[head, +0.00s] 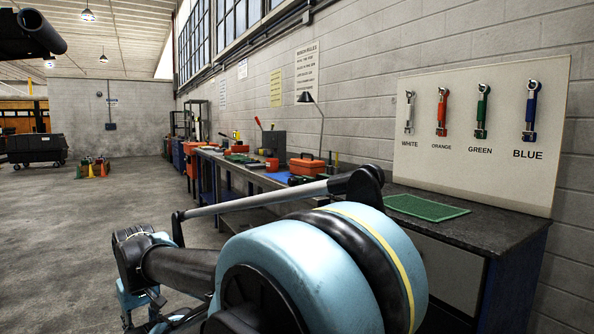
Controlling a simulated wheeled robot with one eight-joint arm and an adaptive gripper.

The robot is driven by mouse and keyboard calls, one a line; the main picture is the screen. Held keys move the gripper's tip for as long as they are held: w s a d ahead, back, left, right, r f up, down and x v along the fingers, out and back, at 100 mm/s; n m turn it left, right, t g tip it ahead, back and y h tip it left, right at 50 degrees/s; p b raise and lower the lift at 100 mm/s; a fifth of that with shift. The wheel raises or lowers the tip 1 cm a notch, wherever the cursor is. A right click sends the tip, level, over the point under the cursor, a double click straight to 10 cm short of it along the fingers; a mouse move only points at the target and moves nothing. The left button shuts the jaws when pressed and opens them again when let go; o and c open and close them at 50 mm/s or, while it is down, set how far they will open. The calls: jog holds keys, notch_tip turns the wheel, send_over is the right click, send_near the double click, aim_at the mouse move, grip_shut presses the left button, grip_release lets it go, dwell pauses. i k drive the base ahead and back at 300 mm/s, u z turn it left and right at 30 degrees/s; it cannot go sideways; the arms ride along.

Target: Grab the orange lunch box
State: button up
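An orange box with a handle on top, which looks like the lunch box (306,166), stands on the long workbench (262,181) along the right wall. It is upright, and its lower part is partly hidden behind my arm. My arm fills the lower middle of the head view and bends down at the lower left, well short of the box. The end of my arm runs out of the bottom of the picture, and my gripper's fingers do not show.
A green mat (426,206) lies on the near bench, below a board (478,135) with coloured wrenches. A desk lamp (321,125) stands behind the box. Other tools and red-orange items crowd the bench farther back.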

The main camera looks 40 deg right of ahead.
aim_at(302, 166)
jog(key=i, duration=2)
jog(key=z, duration=2.35)
jog(key=i, duration=0.9)
